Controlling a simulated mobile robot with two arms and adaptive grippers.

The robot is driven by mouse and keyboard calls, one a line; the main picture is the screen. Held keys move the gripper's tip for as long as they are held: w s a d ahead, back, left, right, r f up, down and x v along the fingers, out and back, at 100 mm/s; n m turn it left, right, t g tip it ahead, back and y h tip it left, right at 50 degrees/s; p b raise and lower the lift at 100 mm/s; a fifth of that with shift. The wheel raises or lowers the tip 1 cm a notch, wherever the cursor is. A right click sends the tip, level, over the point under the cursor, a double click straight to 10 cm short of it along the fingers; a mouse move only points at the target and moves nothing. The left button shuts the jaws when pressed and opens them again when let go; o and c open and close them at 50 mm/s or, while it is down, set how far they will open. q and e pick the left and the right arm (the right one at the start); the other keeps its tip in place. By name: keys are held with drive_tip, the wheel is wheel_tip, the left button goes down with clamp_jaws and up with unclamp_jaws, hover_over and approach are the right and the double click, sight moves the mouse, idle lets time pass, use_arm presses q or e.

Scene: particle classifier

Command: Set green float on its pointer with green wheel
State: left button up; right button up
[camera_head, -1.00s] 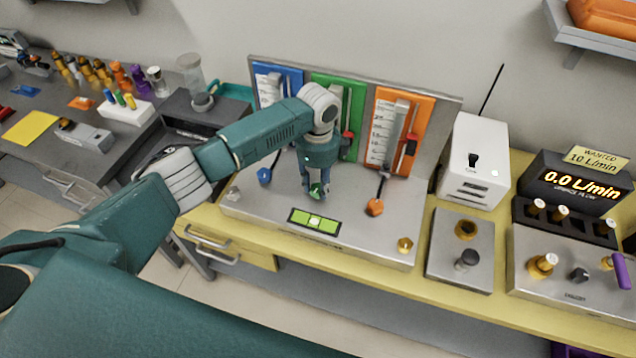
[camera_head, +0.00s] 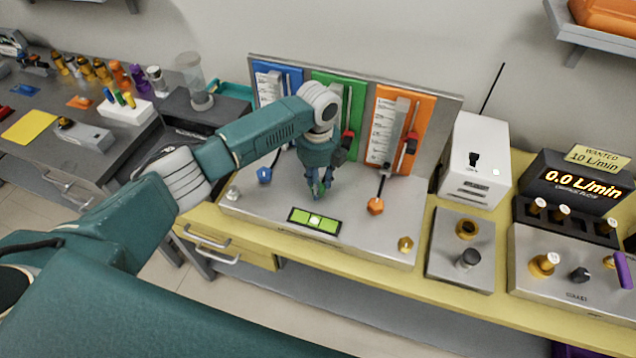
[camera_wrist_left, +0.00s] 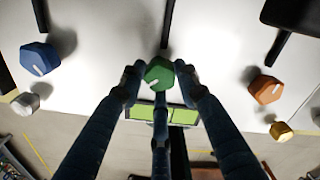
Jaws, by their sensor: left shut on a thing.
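My left gripper (camera_head: 319,190) reaches down to the front of the metal panel base. In the left wrist view its fingers close around the green wheel (camera_wrist_left: 158,72), a hexagonal knob with a pale mark. In the head view the fingers mostly cover this wheel. The green gauge board (camera_head: 358,100) stands behind, between the blue and orange ones. A red pointer (camera_head: 347,134) shows on its right side. The green float and most of its tube are hidden behind my left arm. My right gripper is not in view.
A blue wheel (camera_head: 264,175) and an orange wheel (camera_head: 375,206) stand on either side. A level with a green window (camera_head: 314,221) lies in front. A white box with an antenna (camera_head: 474,160) and a 0.0 L/min display (camera_head: 583,185) stand to the right.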

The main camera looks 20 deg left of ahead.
use_arm(q)
drive_tip(key=shift+w+r, duration=0.15)
idle(0.3)
drive_tip(key=o, duration=0.9)
drive_tip(key=shift+o, duration=1.2)
wheel_tip(320, 180, up, 12)
